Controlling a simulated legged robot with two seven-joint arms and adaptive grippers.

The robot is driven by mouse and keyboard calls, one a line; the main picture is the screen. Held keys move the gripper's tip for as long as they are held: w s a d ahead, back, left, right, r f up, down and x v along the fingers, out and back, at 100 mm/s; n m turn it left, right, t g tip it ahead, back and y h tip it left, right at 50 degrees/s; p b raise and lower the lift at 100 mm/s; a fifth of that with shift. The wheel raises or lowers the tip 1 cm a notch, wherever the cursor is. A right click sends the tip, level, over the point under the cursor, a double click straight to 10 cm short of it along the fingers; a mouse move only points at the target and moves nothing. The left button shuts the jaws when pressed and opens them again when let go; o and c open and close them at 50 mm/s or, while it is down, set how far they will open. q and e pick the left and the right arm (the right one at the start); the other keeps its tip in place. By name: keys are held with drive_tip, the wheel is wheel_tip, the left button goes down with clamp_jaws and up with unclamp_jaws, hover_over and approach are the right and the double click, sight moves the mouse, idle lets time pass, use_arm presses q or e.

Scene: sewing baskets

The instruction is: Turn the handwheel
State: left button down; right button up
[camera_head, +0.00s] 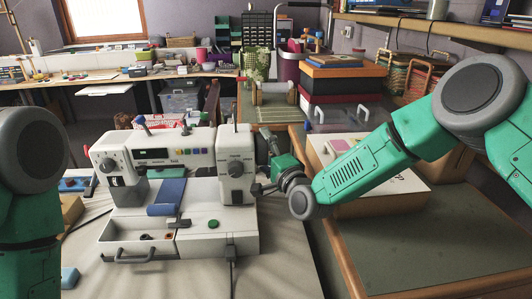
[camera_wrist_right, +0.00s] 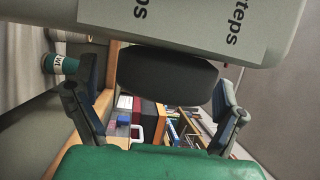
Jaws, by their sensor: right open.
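The white sewing machine (camera_head: 178,160) stands on the table in the head view, with a dial on its right column. Its black handwheel (camera_wrist_right: 168,78) shows in the right wrist view, beside the machine's pale body (camera_wrist_right: 190,22). My right gripper (camera_head: 264,172) is at the machine's right side. In the wrist view its two fingers (camera_wrist_right: 156,74) are open, one on either side of the handwheel, with gaps showing. In the head view the handwheel is not clearly visible. My left arm shows at the left edge; its gripper is out of view.
A green spool (camera_wrist_right: 61,64) shows at the left of the wrist view. An open drawer (camera_head: 138,238) with small items is at the machine's front left. A pale box (camera_head: 372,170) lies behind my right arm.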

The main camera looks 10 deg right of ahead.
drive_tip(key=v, duration=1.2)
drive_tip(key=shift+w, duration=0.15)
